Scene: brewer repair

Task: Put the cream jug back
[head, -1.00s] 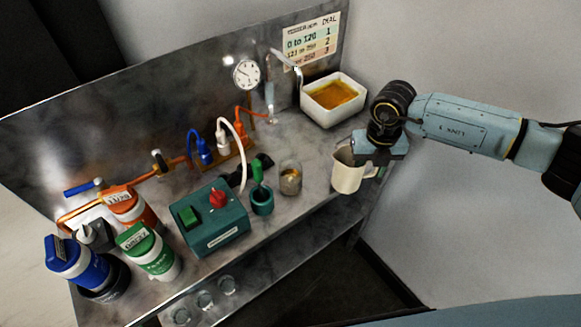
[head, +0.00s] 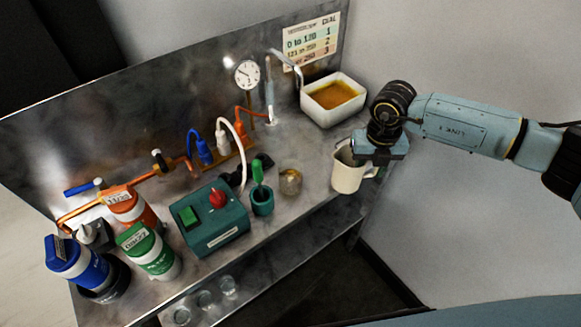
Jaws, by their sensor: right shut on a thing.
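The cream jug (head: 348,176) is upright at the right end of the steel bench, close to its front edge. My right gripper (head: 376,166) is at the jug's right side, shut on it. Its fingers are mostly hidden behind the jug and the gripper body. I cannot tell whether the jug's base touches the bench top. My left gripper is not in view.
A white tub of amber liquid (head: 333,98) stands behind the jug. Left of the jug are a small glass (head: 290,182), a teal pot (head: 261,202) and a teal switch box (head: 210,222). Bare bench (head: 315,160) lies between glass and jug.

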